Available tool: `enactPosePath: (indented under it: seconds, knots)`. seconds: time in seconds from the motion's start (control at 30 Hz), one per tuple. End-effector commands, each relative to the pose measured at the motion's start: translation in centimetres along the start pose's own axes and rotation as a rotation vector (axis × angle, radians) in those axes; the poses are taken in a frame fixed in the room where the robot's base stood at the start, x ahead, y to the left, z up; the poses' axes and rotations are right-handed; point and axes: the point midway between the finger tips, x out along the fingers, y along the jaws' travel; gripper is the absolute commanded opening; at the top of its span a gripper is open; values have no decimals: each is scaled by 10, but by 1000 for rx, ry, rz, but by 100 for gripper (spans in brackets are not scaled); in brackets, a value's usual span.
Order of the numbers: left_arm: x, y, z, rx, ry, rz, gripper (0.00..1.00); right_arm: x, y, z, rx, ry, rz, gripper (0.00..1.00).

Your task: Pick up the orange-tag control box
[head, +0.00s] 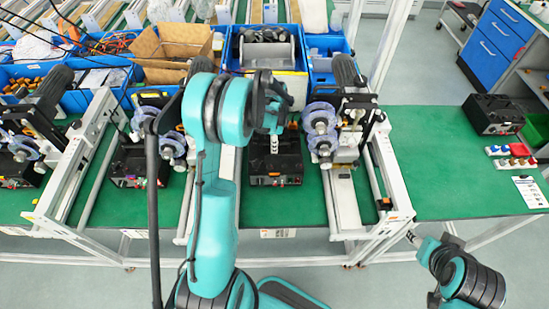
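A black control box (276,168) sits on the green bench just right of my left forearm. My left gripper (274,144) points down over the back part of this box; its fingertips are small, and I cannot tell whether they touch it. Similar black boxes stand at the middle left (138,168), the far left (16,172) and the right end (494,115) of the bench. An orange tag cannot be made out clearly on any of them. My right gripper (413,238) is low at the right, in front of the bench and away from the boxes.
Coder machines with clear blue reels (320,128) and metal rails (390,178) stand between the boxes. Blue bins (103,76) and a cardboard box (172,46) line the back. Red, white and blue parts (510,150) lie at the right. The green top left of them is clear.

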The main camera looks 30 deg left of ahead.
Motion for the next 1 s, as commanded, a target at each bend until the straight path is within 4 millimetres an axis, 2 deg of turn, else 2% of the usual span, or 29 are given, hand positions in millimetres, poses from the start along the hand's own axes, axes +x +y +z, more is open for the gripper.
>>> enactPosePath:
  seconds: [0.17,0.23,0.27,0.87,1.0]
  knots:
    - [0,0,0,0,0,0,21,0,0,0,0,0,0,46]
    - [0,0,0,0,0,0,5,0,0,0,0,0,0,46]
    - [0,0,0,0,0,0,0,0,0,0,0,0,0,46]
    - [-2,0,0,0,0,-1,0,0,0,0,0,0,0,46]
    - [-7,0,0,0,0,-1,0,-2,0,-1,0,0,0,46]
